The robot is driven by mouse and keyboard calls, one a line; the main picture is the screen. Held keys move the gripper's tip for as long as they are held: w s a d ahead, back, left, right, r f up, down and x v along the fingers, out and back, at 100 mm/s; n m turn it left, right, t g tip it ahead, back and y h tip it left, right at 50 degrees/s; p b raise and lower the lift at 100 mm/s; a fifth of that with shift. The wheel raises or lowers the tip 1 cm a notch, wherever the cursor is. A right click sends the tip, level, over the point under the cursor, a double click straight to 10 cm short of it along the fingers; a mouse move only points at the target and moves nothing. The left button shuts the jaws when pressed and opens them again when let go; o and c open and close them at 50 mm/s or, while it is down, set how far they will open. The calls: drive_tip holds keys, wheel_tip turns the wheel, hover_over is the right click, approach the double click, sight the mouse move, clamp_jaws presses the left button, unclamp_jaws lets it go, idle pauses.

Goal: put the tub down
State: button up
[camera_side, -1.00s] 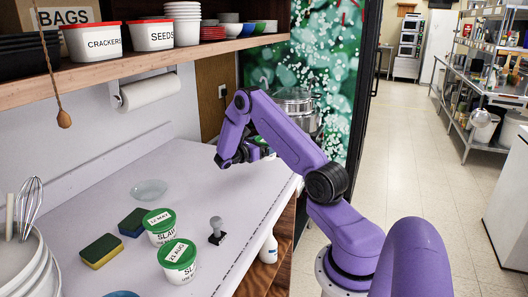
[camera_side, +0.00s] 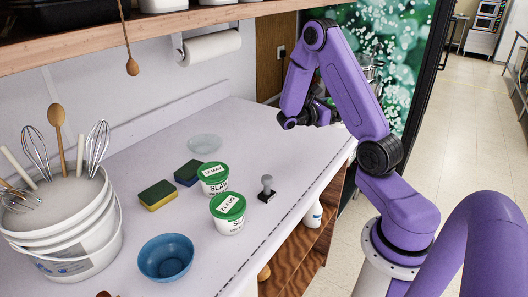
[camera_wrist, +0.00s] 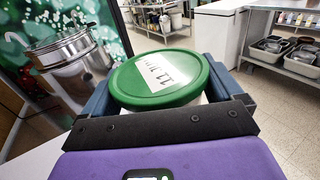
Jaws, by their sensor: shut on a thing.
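In the wrist view my gripper (camera_wrist: 158,90) is shut on a tub (camera_wrist: 180,92) with a green lid and a white date label that begins with 11. Its blue fingers lie on either side of the tub. In the side view the held tub is mostly hidden behind my arm, near the far right end of the counter (camera_side: 285,140). I cannot tell how high it is. Two similar slaw tubs stand upright on the counter: one with a May label (camera_side: 213,180) and one marked 21 AUG (camera_side: 228,214) nearer the camera.
A stamp (camera_side: 267,188), two sponges (camera_side: 157,195), a glass bowl (camera_side: 204,144) and a blue bowl (camera_side: 166,258) are on the counter. A bucket of whisks (camera_side: 62,225) stands at left. A steel pot (camera_wrist: 62,47) is near the held tub. The counter's far part looks clear.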

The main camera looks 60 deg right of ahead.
drive_tip(key=s+a+f+m+g+y, duration=0.3)
drive_tip(key=s+a+m+g+y, duration=0.75)
drive_tip(key=y, duration=0.45)
drive_tip(key=w+a+m+t+y, duration=0.2)
drive_tip(key=a+m+t+y, duration=0.3)
drive_tip(key=a+m+y, duration=0.25)
drive_tip(key=w+a+m+t+y, duration=0.3)
drive_tip(key=a+m+t+y, duration=0.35)
drive_tip(key=a+y, duration=0.25)
drive_tip(key=w+r+m+t+y, duration=0.1)
drive_tip(key=w+r+m+t, duration=0.3)
drive_tip(key=w+m+t, duration=0.8)
drive_tip(key=w+d+f+t, duration=0.1)
drive_tip(key=w+f, duration=0.2)
drive_tip(key=w, duration=0.2)
drive_tip(key=w+d+f+n, duration=0.1)
drive_tip(key=w+f, duration=0.3)
drive_tip(key=w+d+f+n+t, duration=0.1)
drive_tip(key=w+d+f, duration=0.1)
drive_tip(key=w, duration=0.3)
drive_tip(key=shift+w+f+t, duration=0.3)
drive_tip(key=shift+w+f, duration=0.05)
drive_tip(key=shift+f, duration=1.8)
